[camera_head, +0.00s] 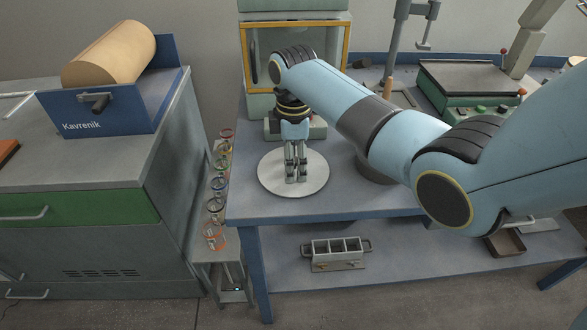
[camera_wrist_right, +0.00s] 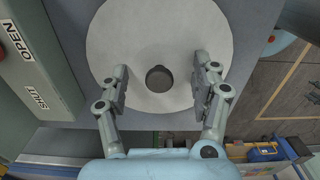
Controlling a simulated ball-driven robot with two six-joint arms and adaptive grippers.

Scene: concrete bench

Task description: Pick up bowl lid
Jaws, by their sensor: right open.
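The bowl lid (camera_head: 270,171) is a pale round disc lying on the blue-grey bench in the head view. In the right wrist view the lid (camera_wrist_right: 160,30) has a small dark round knob (camera_wrist_right: 160,78) near its middle. My right gripper (camera_head: 296,178) points down over the lid, its fingers covering the knob in the head view. In the wrist view my right gripper (camera_wrist_right: 162,76) is open, with one finger on each side of the knob and a gap to it on both sides. Whether the fingertips touch the lid is unclear. My left gripper is out of view.
A glass-fronted cabinet (camera_head: 345,45) with a yellow frame stands behind the lid. A divided metal tray (camera_head: 335,252) is on the shelf below. A green-based machine (camera_head: 470,80) stands at the right.

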